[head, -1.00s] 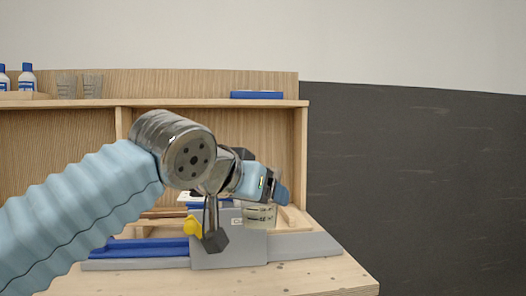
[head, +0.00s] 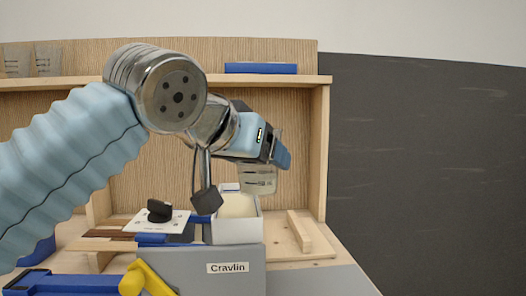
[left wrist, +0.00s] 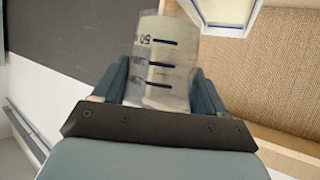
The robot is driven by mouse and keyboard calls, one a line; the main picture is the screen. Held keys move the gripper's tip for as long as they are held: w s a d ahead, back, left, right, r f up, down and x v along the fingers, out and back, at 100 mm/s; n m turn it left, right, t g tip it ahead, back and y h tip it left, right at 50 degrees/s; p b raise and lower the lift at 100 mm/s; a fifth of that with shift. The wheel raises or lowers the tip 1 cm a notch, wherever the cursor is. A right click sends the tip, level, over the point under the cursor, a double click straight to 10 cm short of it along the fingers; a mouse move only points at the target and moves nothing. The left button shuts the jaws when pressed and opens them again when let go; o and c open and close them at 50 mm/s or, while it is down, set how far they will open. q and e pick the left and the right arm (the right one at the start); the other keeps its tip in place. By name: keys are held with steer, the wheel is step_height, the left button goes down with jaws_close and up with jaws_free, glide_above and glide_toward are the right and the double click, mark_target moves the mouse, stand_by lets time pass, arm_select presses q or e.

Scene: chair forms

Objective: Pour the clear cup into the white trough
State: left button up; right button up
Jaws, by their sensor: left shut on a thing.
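My left gripper (head: 278,158) is shut on the clear cup (head: 258,181). The cup has dark measuring marks and looks about upright; its contents cannot be made out. The left wrist view shows the cup (left wrist: 163,62) between the two fingers. The white trough (head: 237,231) is an open box behind the grey Cravlin case, with a cream inside. The cup is above the trough's far right part in the head view, apart from it. A pale-rimmed box corner, likely the trough (left wrist: 228,28), shows at the top of the left wrist view. My right gripper is not in view.
A white plate with a black knob (head: 160,211) is left of the trough. A wooden tray (head: 300,232) lies right. Clear cups and a blue box (head: 261,68) are on the shelf.

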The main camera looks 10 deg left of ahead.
arm_select(q)
steer(key=shift+w+r, duration=0.1)
steer(key=shift+d+r+n+h, duration=0.2)
steer(key=shift+d+n+h, duration=0.05)
steer(key=shift+n+h, duration=0.25)
steer(key=shift+d+r+n+h, duration=0.2)
steer(key=shift+n+h, duration=0.2)
steer(key=shift+n, duration=0.2)
steer(key=shift+s+d+n+g+h, duration=0.1)
steer(key=shift+s+n+g+h, duration=0.2)
steer(key=shift+n+h, duration=0.35)
steer(key=shift+d+n+h, duration=0.1)
steer(key=shift+n+h, duration=0.55)
steer(key=shift+n, duration=0.3)
steer(key=shift+f+n+b, duration=0.25)
steer(key=shift+n+b, duration=0.15)
steer(key=shift+b, duration=0.05)
steer(key=shift+d+n+h+b, duration=0.15)
steer(key=shift+n+h+b, duration=0.15)
steer(key=shift+h+b, duration=0.2)
steer(key=n+b, duration=0.1)
steer(key=h+b, duration=0.1)
steer(key=b, duration=0.1)
steer(key=shift+a+f+n, duration=0.2)
steer(key=shift+f+n, duration=0.2)
steer(key=shift+f, duration=0.1)
steer(key=shift+n, duration=0.3)
